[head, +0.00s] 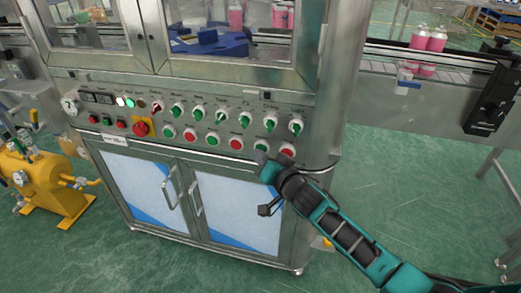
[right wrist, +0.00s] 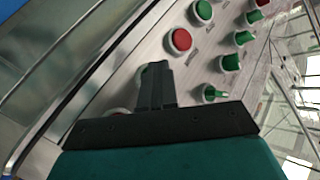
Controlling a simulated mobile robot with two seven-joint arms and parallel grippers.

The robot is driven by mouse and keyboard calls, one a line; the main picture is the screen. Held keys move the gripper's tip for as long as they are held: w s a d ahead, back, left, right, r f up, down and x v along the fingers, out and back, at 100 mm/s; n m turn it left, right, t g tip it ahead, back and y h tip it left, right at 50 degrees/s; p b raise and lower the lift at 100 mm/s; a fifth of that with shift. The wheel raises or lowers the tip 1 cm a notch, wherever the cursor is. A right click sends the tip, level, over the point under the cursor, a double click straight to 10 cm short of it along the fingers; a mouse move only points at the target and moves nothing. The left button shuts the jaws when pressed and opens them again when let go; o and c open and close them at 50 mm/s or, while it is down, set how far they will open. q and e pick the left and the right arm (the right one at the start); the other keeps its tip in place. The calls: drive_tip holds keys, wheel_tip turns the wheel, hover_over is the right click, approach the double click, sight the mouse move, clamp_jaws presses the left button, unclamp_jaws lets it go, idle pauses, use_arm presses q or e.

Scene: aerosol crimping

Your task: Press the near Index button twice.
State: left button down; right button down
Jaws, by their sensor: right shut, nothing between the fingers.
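The machine's front panel (head: 200,122) carries an upper row of rotary switches and a lower row of round green and red push buttons. Its labels are too small to read, so I cannot tell which button is Index. My right gripper (head: 262,158) is shut and empty at the right end of the lower row. Its tips are just below a green button (head: 261,145) and left of the last red button (head: 288,149). In the right wrist view the shut fingers (right wrist: 157,70) partly cover a green button (right wrist: 143,73); whether they touch it is unclear. My left gripper is out of view.
A larger red knob (head: 140,128) sits left on the panel. Cabinet doors with handles (head: 196,198) are below, and glazed doors above. A conveyor (head: 440,72) with pink bottles (head: 419,38) runs at the right. Yellow equipment (head: 40,183) stands at the left.

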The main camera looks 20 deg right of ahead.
drive_tip(key=shift+s+a+p, duration=0.4)
drive_tip(key=shift+s+a, duration=0.05)
drive_tip(key=shift+s, duration=0.2)
drive_tip(key=s+a, duration=0.1)
drive_tip(key=s, duration=0.1)
drive_tip(key=s+a+p, duration=0.1)
drive_tip(key=s, duration=0.1)
drive_tip(key=shift+a+p, duration=0.3)
drive_tip(key=shift+a, duration=0.1)
drive_tip(key=shift+s, duration=0.1)
idle(0.7)
